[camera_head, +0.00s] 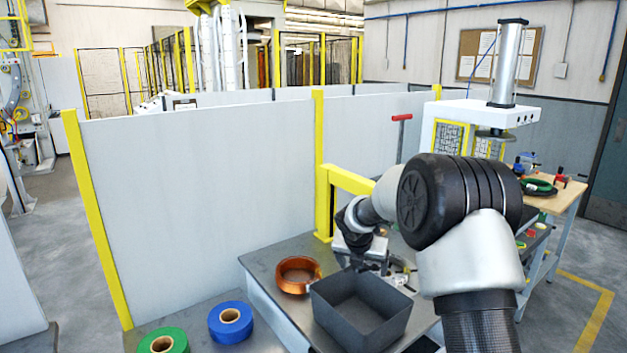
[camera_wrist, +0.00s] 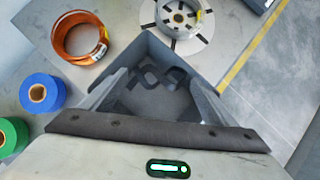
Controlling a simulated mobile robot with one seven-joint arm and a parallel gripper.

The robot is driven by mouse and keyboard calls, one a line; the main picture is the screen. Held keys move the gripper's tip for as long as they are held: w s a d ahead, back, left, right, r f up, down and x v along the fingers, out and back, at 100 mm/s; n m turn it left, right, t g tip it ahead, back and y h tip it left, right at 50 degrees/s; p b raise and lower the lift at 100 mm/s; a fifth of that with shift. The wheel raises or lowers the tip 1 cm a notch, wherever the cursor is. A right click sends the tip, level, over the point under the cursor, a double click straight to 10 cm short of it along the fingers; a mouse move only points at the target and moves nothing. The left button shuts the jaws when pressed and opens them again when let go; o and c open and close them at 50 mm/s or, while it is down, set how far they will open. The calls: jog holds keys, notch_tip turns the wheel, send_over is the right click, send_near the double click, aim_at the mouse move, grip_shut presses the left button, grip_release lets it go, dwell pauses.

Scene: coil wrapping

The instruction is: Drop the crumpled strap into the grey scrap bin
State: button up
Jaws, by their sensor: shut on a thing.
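The grey scrap bin (camera_head: 345,325) is an open square box on the grey bench. In the wrist view the bin (camera_wrist: 172,45) shows its open inside below my gripper. My gripper (camera_head: 370,266) points down over the back part of the bin, as seen from the head. In the wrist view my gripper (camera_wrist: 158,84) is shut on the crumpled strap (camera_wrist: 150,74), a small dark looped piece seen against the bin's inside. The strap's height above the bin floor is hard to judge. In the head view I cannot make out the strap.
A copper coil (camera_head: 297,275) lies left of the bin. A blue roll (camera_head: 230,323) and a green roll (camera_head: 163,342) stand farther left. A round metal chuck (camera_wrist: 180,15) sits beyond the bin. A yellow post (camera_head: 322,165) and a grey partition stand behind the bench.

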aim_at(362, 274)
jog(key=shift+f+b, duration=1.55)
jog(key=shift+f, duration=0.35)
jog(key=shift+r, duration=0.1)
jog(key=o, duration=1)
jog(key=p+v, duration=0.1)
jog(key=v, duration=1.6)
jog(key=shift+r, duration=0.15)
